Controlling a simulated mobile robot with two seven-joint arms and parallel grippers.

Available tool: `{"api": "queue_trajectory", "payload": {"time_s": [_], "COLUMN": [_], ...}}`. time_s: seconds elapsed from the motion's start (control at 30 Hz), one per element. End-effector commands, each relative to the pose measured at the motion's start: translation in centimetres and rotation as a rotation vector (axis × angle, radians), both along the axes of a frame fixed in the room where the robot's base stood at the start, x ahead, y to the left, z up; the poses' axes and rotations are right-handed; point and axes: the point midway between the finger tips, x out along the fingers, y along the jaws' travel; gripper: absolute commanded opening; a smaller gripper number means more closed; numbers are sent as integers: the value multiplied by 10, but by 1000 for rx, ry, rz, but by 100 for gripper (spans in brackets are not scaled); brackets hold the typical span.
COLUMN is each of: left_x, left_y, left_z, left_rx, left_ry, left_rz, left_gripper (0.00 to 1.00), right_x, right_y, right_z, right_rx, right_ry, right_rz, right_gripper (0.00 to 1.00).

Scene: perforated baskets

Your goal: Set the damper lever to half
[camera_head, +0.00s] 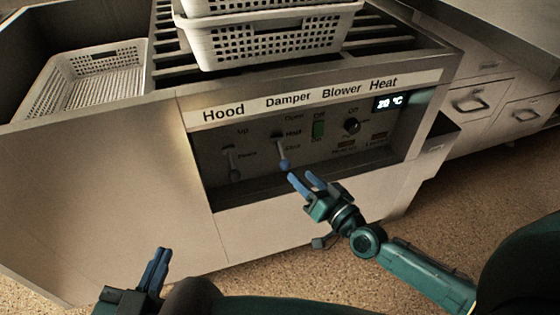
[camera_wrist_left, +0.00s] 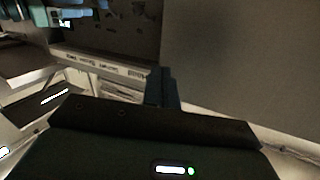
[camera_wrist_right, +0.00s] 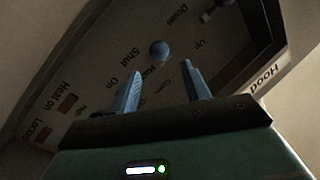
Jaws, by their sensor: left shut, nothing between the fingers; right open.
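The damper lever (camera_head: 284,162) is on the control panel under the word Damper. It hangs down with its blue round knob below the lowest of the three position labels. In the right wrist view the knob (camera_wrist_right: 159,50) shows just ahead of the fingertips, between their lines. My right gripper (camera_head: 301,178) is open and empty, just below and right of the knob; I cannot tell whether a finger touches it. My left gripper (camera_head: 162,252) is shut and empty, low at the left, away from the panel. It also shows in the left wrist view (camera_wrist_left: 162,85).
The hood lever (camera_head: 234,172) stands left of the damper lever. A green blower switch (camera_head: 319,130) and a round heat knob (camera_head: 352,126) sit to the right. White perforated baskets (camera_head: 270,40) stand on the slatted top, and another basket (camera_head: 40,92) is at the left.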

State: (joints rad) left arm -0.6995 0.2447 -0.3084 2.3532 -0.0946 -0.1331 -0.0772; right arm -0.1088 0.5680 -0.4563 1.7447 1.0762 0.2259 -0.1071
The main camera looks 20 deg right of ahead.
Motion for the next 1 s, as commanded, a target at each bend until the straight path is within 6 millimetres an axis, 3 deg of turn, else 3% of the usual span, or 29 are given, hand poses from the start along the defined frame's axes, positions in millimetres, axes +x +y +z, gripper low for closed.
{"api": "queue_trajectory", "payload": {"time_s": [0.2, 0.4, 0.83, 1.0], "left_x": [0, 0, -1, -1], "left_y": [-2, -4, -6, -6], "left_z": [-2, -1, 1, 0], "left_rx": [-3, -8, -9, -10], "left_ry": [-53, -91, -112, -111], "left_rz": [-12, -22, -27, -27], "left_gripper": [0, 0, 0, 0], "right_x": [45, 72, 82, 82], "right_y": [17, 27, 31, 31], "right_z": [-1, -1, 0, 0], "right_rx": [3, 1, -1, -1], "right_ry": [-3, 0, 2, 2], "right_rz": [0, 1, 1, 1], "right_gripper": [47, 47, 47, 35]}}
